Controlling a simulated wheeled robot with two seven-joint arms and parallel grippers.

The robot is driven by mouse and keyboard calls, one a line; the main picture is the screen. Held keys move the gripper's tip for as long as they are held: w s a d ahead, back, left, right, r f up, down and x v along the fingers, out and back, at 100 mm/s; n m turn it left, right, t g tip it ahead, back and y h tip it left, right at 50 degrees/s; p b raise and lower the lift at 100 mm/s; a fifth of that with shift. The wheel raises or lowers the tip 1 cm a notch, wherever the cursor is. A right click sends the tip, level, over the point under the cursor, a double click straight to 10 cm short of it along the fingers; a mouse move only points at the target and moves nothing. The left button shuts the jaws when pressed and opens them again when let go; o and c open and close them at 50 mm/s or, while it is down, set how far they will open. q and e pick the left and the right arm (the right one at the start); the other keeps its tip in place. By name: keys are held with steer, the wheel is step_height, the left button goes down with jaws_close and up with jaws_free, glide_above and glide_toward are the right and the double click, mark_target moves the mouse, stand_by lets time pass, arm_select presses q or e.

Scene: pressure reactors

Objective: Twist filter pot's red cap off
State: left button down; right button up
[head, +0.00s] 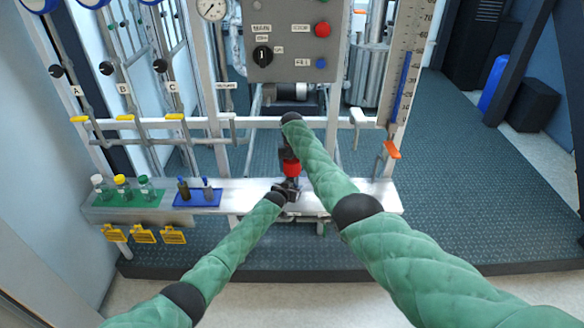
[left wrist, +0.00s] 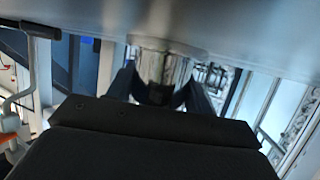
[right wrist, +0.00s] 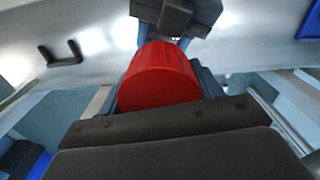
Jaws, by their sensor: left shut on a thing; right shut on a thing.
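The red cap (head: 292,168) shows at the middle of the white bench in the head view, with my right gripper (head: 289,155) above it. In the right wrist view the red cap (right wrist: 160,78) sits between the fingers of my right gripper, which is shut on it. My left gripper (head: 287,190) is below the cap at the bench. In the left wrist view it is shut on a shiny metal cylinder (left wrist: 160,68), apparently the filter pot, under a pale flat surface. The join between cap and pot is hidden by the grippers.
A green mat (head: 105,200) with several capped bottles and a blue mat (head: 197,203) with two small items lie on the bench's left part. Yellow tags (head: 143,235) hang below. A control panel (head: 293,40) stands behind. The bench's right end is clear.

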arm_select(q)
steer(key=shift+f, duration=0.1)
arm_select(e)
steer(key=shift+r, duration=2)
arm_select(q)
steer(key=c, duration=0.5)
jaws_free()
steer(key=shift+s, duration=0.1)
